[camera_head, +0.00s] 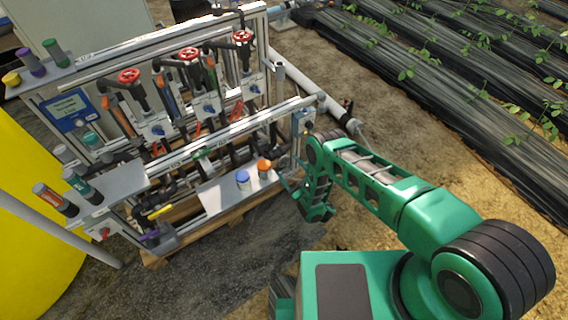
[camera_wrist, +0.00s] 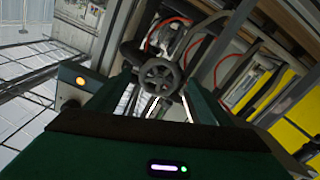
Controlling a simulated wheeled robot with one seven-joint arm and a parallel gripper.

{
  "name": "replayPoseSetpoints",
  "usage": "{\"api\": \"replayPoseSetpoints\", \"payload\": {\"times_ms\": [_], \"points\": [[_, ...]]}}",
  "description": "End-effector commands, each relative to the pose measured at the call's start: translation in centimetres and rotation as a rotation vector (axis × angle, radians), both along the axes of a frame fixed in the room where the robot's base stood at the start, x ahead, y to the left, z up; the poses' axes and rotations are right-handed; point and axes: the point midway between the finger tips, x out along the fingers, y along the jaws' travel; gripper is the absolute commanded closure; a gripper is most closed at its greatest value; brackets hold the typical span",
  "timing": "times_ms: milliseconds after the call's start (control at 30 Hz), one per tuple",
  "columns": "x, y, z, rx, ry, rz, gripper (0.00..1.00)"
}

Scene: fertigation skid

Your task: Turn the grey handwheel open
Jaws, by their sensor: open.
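The grey handwheel (camera_wrist: 160,76) is a small spoked wheel in the wrist view, a little above the centre. It is ahead of my gripper (camera_wrist: 158,90), and its rim shows between the two dark green fingers. The fingers stand apart with nothing held between them. I cannot tell whether either finger touches the rim. In the head view my arm reaches from the right to the right end of the skid and bends down there, and the grey handwheel is not visible. My gripper is small and partly hidden in that view.
Three red handwheels (camera_head: 189,54) sit along the top of the pipe skid (camera_head: 230,127). A shelf (camera_head: 213,196) holds a blue-lidded jar (camera_head: 243,180) and an orange-capped one (camera_head: 264,169). A box with an orange light (camera_wrist: 80,81) is close left of my fingers. A yellow tank (camera_head: 32,225) stands left.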

Motion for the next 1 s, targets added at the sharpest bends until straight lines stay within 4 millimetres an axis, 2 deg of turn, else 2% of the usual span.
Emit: {"api": "replayPoseSetpoints", "payload": {"times_ms": [133,300,633,667,800,833,1000], "points": [[1.7,1.3,0.0,-0.001,-0.002,0.003,0.26],[2.8,2.0,0.0,0.0,0.0,0.0,0.26],[3.2,2.2,0.0,0.001,0.0,-0.001,0.26],[3.2,2.2,0.0,0.001,0.0,-0.001,0.29],[3.1,2.2,0.0,0.001,0.0,-0.001,0.62],[3.1,2.2,0.0,0.001,0.001,0.0,0.68],[3.1,2.2,0.0,-0.001,-0.001,0.0,0.68]]}}
